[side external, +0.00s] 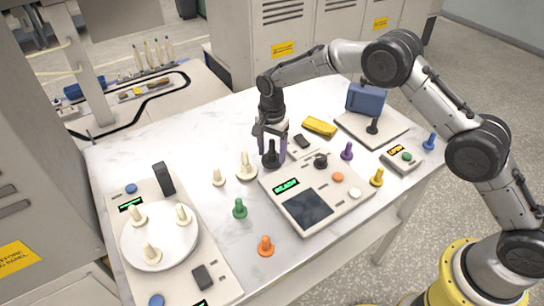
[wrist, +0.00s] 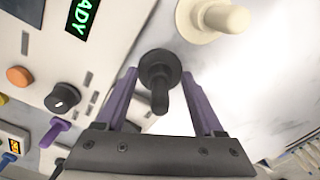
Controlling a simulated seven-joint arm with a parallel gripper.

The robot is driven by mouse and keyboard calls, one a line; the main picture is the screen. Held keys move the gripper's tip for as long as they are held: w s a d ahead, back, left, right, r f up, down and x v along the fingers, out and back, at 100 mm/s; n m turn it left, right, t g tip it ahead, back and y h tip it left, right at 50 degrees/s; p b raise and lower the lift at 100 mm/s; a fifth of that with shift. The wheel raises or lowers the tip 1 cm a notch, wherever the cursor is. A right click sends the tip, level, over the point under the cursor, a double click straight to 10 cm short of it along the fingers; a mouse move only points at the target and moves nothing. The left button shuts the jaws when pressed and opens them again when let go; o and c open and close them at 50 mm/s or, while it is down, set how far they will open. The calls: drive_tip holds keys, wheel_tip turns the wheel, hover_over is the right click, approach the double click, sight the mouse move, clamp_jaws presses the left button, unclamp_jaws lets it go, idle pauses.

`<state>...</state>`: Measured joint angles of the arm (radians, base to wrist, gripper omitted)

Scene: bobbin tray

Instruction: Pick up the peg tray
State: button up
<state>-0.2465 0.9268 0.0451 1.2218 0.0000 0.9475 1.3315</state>
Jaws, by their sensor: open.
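I cannot tell for sure which thing is the peg tray. A round white plate (side external: 172,246) bearing three cream pegs sits on a flat device at the left of the table. A light square plate (side external: 392,131) with a black peg lies at the back right. My gripper (side external: 275,150) has purple fingers and points down at the table's middle. In the wrist view, a black peg (wrist: 160,69) stands between the open fingers, with gaps on both sides. In the side view, the fingers partly hide this peg (side external: 271,160).
A control panel (side external: 309,207) with a READY display lies right of my gripper. Two cream pegs (side external: 246,168) stand just left of it. A yellow block (side external: 319,126) and blue box (side external: 366,98) lie behind.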

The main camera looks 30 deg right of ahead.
clamp_jaws()
drive_tip(key=shift+r, duration=0.15)
idle(0.4)
